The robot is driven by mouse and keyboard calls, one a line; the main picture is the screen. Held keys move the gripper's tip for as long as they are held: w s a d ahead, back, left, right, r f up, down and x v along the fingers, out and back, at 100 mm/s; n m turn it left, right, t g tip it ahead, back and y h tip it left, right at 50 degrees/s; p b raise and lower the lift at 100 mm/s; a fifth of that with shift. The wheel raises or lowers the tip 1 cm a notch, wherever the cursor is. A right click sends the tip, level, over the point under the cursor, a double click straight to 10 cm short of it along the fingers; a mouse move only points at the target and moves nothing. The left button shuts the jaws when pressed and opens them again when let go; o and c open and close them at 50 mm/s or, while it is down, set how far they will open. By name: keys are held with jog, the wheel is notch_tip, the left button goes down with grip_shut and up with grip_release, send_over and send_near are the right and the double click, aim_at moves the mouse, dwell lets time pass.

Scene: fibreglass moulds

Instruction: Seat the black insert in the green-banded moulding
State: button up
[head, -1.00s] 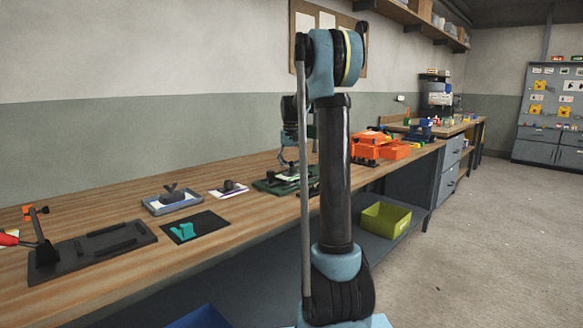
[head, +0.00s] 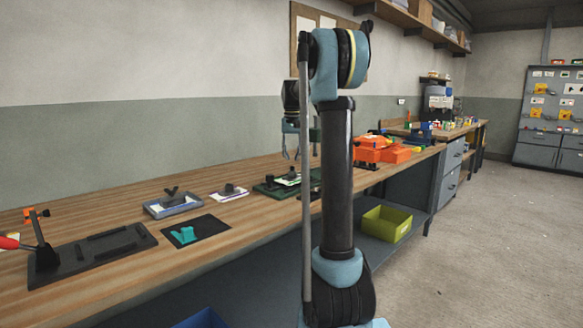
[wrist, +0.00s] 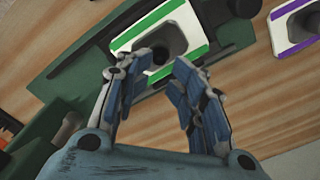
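The green-banded moulding (wrist: 196,17) is a white plate with green stripes, held in a dark green fixture (wrist: 72,62). In the head view the moulding (head: 289,180) and fixture (head: 266,190) are partly hidden by my arm. The black insert (wrist: 168,40), dark with a round knob, lies in the middle of the moulding; I cannot tell how deep it sits. My gripper (wrist: 152,70) is open and empty, its fingers apart over the moulding's near edge. In the head view my gripper (head: 291,154) hangs clear above the fixture.
Further left are a black mat (head: 212,234) with a teal piece (head: 184,235) and a dark clamp fixture (head: 75,265).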

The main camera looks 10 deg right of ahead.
notch_tip(320, 180, up, 7)
jog(key=shift+r, duration=0.2)
jog(key=s+f+n+t, duration=0.1)
jog(key=s+f, duration=0.4)
jog(key=s, duration=0.7)
jog(key=s+f, duration=0.4)
jog(key=s, duration=0.8)
jog(key=s+f+n+t, duration=0.1)
jog(key=s+f, duration=1.9)
jog(key=f, duration=0.1)
jog(key=shift+f, duration=0.2)
jog(key=shift+w+f, duration=0.2)
jog(key=shift+w, duration=0.2)
